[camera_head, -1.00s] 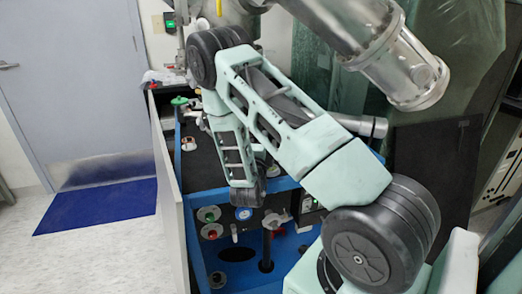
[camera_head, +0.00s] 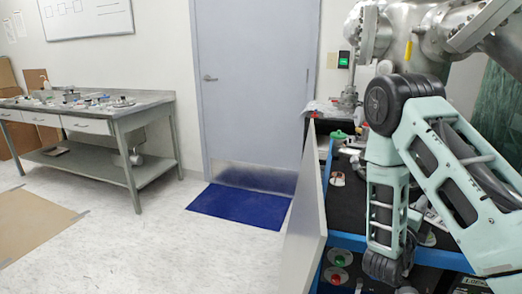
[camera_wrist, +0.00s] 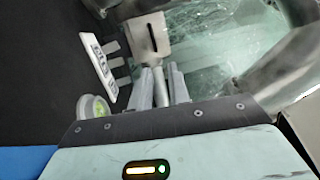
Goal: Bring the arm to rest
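My pale green and black arm (camera_head: 438,150) is folded at the right of the head view, in front of the steel vacuum equipment. One link hangs down over the black top of a blue-framed cart. My gripper (camera_wrist: 163,80) shows in the wrist view as two narrow grey fingers close together, with a grey rod-like shape between them. I cannot tell whether that shape is held or lies behind. A grey slotted bracket (camera_wrist: 149,40) shows beyond the fingertips. The gripper cannot be made out in the head view.
The blue-framed cart (camera_head: 346,240) has a pale side panel (camera_head: 303,215). A white labelled piece (camera_wrist: 98,66) and a round green-centred fitting (camera_wrist: 93,108) are near my gripper. A grey workbench (camera_head: 120,110) stands left. Floor is open around the blue mat (camera_head: 240,204).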

